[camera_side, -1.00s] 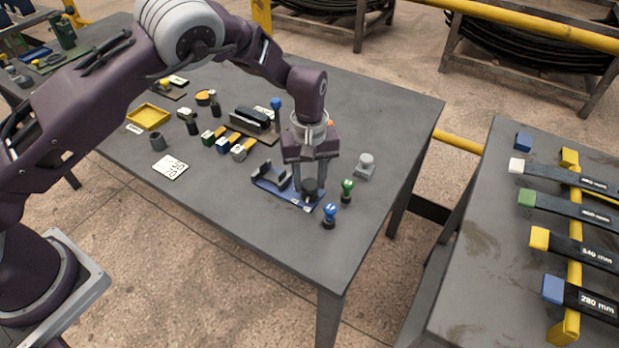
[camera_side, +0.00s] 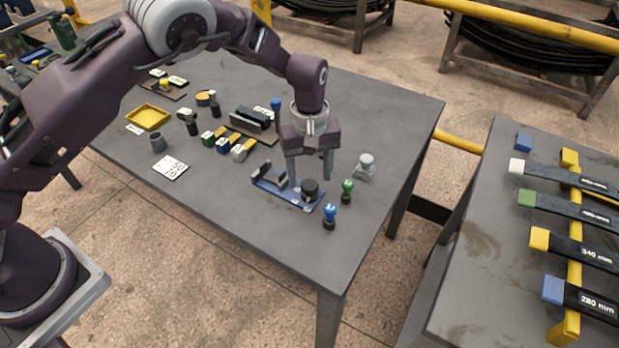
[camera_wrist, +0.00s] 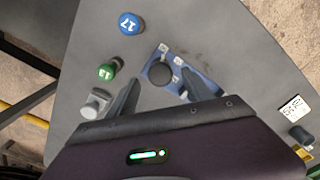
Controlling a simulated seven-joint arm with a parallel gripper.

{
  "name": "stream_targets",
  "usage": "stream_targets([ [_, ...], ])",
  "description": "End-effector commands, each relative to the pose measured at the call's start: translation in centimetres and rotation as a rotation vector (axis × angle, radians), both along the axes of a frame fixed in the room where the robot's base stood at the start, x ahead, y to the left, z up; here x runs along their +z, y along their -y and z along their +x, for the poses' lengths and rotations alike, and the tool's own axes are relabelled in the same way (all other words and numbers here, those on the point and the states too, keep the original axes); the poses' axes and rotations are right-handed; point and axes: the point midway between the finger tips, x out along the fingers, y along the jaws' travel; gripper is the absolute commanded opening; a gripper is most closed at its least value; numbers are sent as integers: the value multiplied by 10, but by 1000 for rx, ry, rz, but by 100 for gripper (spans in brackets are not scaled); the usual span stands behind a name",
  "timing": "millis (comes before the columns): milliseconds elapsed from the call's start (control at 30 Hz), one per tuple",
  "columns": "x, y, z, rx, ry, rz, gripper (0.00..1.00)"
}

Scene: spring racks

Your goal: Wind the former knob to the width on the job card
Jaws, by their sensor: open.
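The former is a blue base (camera_side: 272,186) with dark upright jaws and a round black knob (camera_side: 310,188) at its right end. The knob also shows in the wrist view (camera_wrist: 162,74), with small white labels beside it on the base. My gripper (camera_side: 311,180) is open above the knob, its fingers apart on either side and holding nothing. In the wrist view the fingers (camera_wrist: 160,80) point toward the knob. The job card (camera_side: 170,167) is a white card lying on the table to the left; its figures look like 50 and 70, but are small.
A blue-topped stamp (camera_side: 329,215) and a green-topped stamp (camera_side: 347,190) stand close right of the former. A grey block (camera_side: 366,167) is behind them. Coloured blocks (camera_side: 228,143), a yellow tray (camera_side: 148,117) and a grey cup (camera_side: 158,141) are further left.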

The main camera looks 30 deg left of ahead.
Motion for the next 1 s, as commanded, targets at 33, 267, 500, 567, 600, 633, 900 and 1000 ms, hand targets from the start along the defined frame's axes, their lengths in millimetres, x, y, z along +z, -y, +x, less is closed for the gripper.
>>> stream_targets([
  [33,12,0,1,-1,4,-1,59],
  [267,47,0,0,0,1,0,59],
  [500,50,0,0,1,1,1,59],
  [567,50,0,0,1,1,1,59],
  [600,49,0,0,1,1,1,59],
  [633,49,0,0,1,1,1,59],
  [900,148,-31,-28,-84,72,-88,59],
  [1000,213,-56,-73,-199,147,-128,59],
])
